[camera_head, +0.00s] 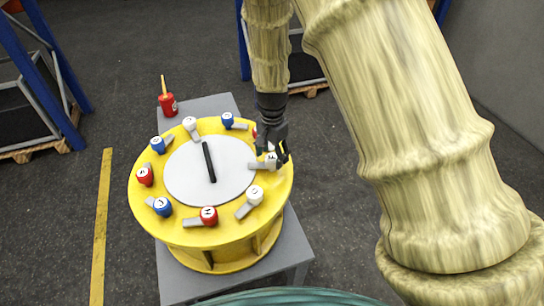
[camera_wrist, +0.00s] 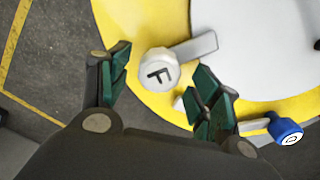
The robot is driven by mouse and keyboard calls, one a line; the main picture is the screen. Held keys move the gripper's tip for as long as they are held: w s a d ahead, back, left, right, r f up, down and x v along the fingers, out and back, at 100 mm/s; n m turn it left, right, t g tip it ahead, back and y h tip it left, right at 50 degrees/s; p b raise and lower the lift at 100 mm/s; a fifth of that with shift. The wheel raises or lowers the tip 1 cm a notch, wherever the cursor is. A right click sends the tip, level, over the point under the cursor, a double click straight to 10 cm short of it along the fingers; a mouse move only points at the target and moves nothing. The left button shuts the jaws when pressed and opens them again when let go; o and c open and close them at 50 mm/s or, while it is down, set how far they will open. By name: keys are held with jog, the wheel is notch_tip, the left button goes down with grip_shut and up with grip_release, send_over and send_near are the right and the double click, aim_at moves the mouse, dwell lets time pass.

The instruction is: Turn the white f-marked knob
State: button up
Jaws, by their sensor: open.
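The white F-marked knob (camera_wrist: 158,70) has a round cap with a grey lever pointing toward the upper right in the wrist view. It sits on the yellow rim of a round platform. In the head view the knob (camera_head: 271,161) is at the right of the platform, partly hidden by my gripper (camera_head: 271,147). My gripper is open. In the wrist view its green-padded fingers (camera_wrist: 160,78) stand on either side of the knob with visible gaps. I cannot tell how far the fingertips are above it.
The yellow platform (camera_head: 143,204) has a white centre disc (camera_head: 187,183) with a black bar (camera_head: 208,162). Several red, blue and white knobs ring it. A blue knob (camera_wrist: 286,131) is close right of my fingers. A red container (camera_head: 168,104) stands on the grey table (camera_head: 222,102) behind.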

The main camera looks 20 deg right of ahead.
aim_at(272, 157)
notch_tip(272, 157, up, 10)
jog(key=shift+r, duration=0.2)
dwell(0.7)
